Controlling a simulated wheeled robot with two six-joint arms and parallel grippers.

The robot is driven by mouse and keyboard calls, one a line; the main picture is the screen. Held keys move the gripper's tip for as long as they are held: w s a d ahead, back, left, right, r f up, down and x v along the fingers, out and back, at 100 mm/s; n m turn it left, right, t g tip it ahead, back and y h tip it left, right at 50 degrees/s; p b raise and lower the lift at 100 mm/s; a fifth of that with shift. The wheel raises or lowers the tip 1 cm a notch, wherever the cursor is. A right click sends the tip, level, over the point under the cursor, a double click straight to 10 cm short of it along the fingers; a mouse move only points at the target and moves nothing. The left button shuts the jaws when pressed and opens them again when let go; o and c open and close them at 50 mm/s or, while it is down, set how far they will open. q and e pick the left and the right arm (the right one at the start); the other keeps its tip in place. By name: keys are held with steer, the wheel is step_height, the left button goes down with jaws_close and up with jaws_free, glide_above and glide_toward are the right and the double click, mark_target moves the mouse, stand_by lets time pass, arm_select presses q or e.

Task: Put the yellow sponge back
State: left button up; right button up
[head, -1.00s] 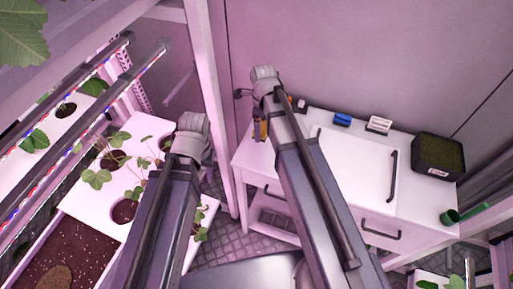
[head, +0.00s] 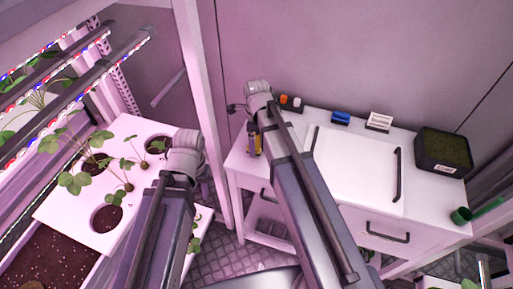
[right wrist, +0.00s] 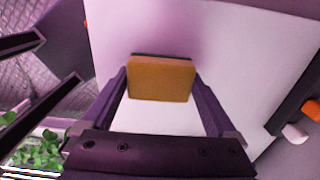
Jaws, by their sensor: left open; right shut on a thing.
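The yellow sponge (head: 257,145) is a small block with a dark edge. In the head view it shows below my right gripper (head: 253,138), near the left end of the white worktop. In the right wrist view the sponge (right wrist: 161,78) sits between the two fingers of the right gripper (right wrist: 162,85), which is shut on it. The white worktop lies behind it; I cannot tell whether they touch. My left gripper (head: 186,155) is by the plant rack, its fingers hidden in the head view. In the right wrist view two spread dark fingers (right wrist: 60,58) show at the left.
The white worktop (head: 358,165) holds small orange-capped bottles (head: 291,102), a blue item (head: 340,118), a white item (head: 379,121), a dark tray of green growth (head: 443,152) and a green cup (head: 461,215). A white post (head: 205,110) stands between the worktop and the plant rack (head: 65,210).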

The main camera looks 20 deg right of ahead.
arm_select(q)
steer(key=shift+f+b, duration=0.4)
steer(key=shift+f, duration=0.55)
arm_select(e)
steer(key=shift+f, duration=0.9)
steer(key=shift+f, duration=0.15)
steer(key=o, duration=0.8)
arm_select(q)
steer(key=shift+f, duration=0.15)
arm_select(e)
steer(key=shift+o, duration=0.2)
arm_select(q)
step_height(320, 180, up, 12)
steer(key=p, duration=1.2)
steer(key=shift+r, duration=0.2)
arm_select(e)
step_height(320, 180, up, 12)
steer(key=shift+r, duration=0.2)
